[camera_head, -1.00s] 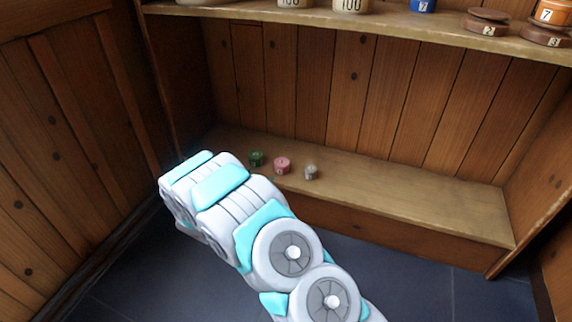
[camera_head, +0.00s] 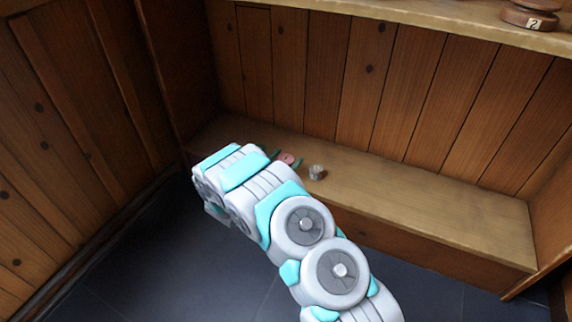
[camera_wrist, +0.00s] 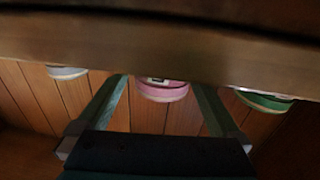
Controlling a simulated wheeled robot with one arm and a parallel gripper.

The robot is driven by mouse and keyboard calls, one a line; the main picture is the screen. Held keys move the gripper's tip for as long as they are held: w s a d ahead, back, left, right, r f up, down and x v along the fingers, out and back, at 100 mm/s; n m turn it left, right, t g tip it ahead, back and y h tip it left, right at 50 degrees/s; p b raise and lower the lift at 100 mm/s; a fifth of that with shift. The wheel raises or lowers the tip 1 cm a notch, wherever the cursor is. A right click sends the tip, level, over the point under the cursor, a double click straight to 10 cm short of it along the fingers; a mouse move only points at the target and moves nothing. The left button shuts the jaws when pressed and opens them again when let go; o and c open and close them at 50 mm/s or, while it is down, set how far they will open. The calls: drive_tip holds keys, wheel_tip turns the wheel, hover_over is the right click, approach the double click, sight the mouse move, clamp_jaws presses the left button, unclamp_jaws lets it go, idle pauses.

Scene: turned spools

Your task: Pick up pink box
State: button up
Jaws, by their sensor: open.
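The pink box (camera_head: 286,158) is a small round spool on the lower shelf, partly hidden by my arm in the head view. In the wrist view the pink box (camera_wrist: 163,92) appears upside down, with a pale rim and a small label. My gripper (camera_wrist: 160,83) is open, with one green finger to each side of the pink box in that picture. I see gaps on both sides and no contact. How deep the fingers reach around it, I cannot tell. In the head view my gripper's fingertips show only as small green bits beside the box.
A grey spool (camera_head: 317,172) stands just right of the pink box; it also shows in the wrist view (camera_wrist: 66,72). A green spool (camera_wrist: 264,101) stands on the other side. The lower shelf (camera_head: 430,208) is bare farther right. An upper shelf (camera_head: 400,14) overhangs.

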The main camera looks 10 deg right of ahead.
drive_tip(key=shift+x, duration=1.5)
drive_tip(key=shift+f, duration=0.1)
drive_tip(key=c, duration=1.4)
drive_tip(key=shift+o, duration=0.2)
